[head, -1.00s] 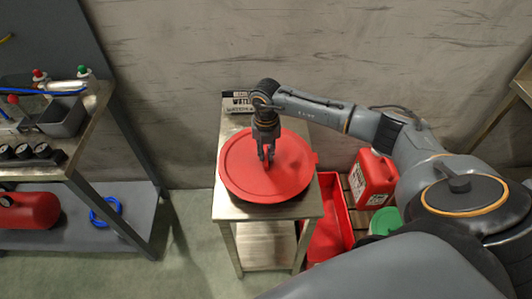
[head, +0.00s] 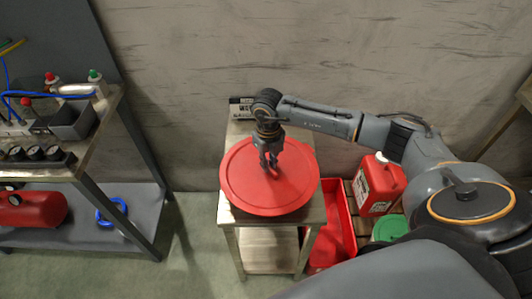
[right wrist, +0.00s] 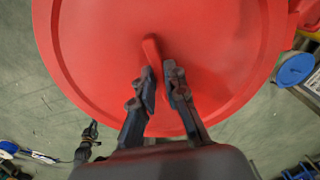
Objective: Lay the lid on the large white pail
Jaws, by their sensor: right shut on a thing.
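The large round red lid (head: 240,185) is above the small metal table (head: 228,217) in the head view and hides most of its top. My right gripper (head: 270,166) comes down onto the middle of the lid. In the right wrist view, my right gripper (right wrist: 163,72) is shut on the raised red handle (right wrist: 152,50) of the lid (right wrist: 95,50). The lid looks roughly level and seems slightly raised; the gap beneath it is hidden. I cannot see the large white pail in either view.
A red jerrycan (head: 377,190), a red tray (head: 343,225) and a green round lid (head: 390,229) are right of the table. A workbench (head: 100,125) with a lower shelf stands at left. Open floor (head: 190,240) lies between. A wall is behind.

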